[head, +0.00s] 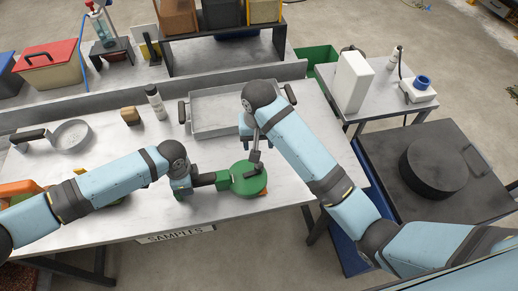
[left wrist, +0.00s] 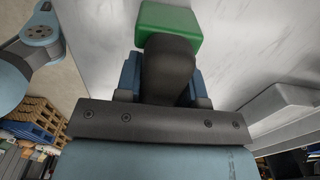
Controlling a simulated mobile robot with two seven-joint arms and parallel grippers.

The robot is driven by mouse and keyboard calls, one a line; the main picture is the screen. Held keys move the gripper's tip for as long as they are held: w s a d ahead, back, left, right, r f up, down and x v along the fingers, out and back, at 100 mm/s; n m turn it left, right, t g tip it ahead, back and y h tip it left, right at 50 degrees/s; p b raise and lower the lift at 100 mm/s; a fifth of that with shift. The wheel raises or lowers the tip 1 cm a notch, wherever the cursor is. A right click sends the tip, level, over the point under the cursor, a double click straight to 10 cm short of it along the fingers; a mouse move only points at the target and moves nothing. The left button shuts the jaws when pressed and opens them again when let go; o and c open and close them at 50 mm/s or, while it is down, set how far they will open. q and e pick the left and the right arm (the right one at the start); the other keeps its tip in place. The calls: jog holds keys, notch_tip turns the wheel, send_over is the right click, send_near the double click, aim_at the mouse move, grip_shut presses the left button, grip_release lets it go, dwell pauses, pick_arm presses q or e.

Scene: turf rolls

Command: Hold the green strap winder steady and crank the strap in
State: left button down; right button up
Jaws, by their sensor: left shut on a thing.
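The green strap winder (head: 250,181) lies on the light work table (head: 120,240), its round drum to the right and a dark handle (head: 207,179) to the left. My left gripper (head: 194,182) is shut on that handle; in the left wrist view the dark grip (left wrist: 168,65) sits between my blue fingers, with the winder's green body (left wrist: 170,22) beyond. My right gripper (head: 256,150) points down over the drum, its fingertips close to the winder's top. The crank knob is not clear there, and I cannot tell whether the right fingers are open or touching it.
A metal tray (head: 215,127) lies behind the winder. A side table (head: 385,105) and a black stand with a round dark disc (head: 433,168) are at right.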

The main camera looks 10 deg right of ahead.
pick_arm(q)
jog(key=shift+s+f, duration=0.1)
jog(key=shift+f, duration=0.05)
pick_arm(e)
jog(key=shift+s+d+r, duration=0.1)
jog(key=shift+s+r, duration=0.05)
jog(key=shift+r, duration=0.15)
pick_arm(q)
jog(key=c, duration=0.6)
grip_release()
jog(key=shift+c, duration=0.2)
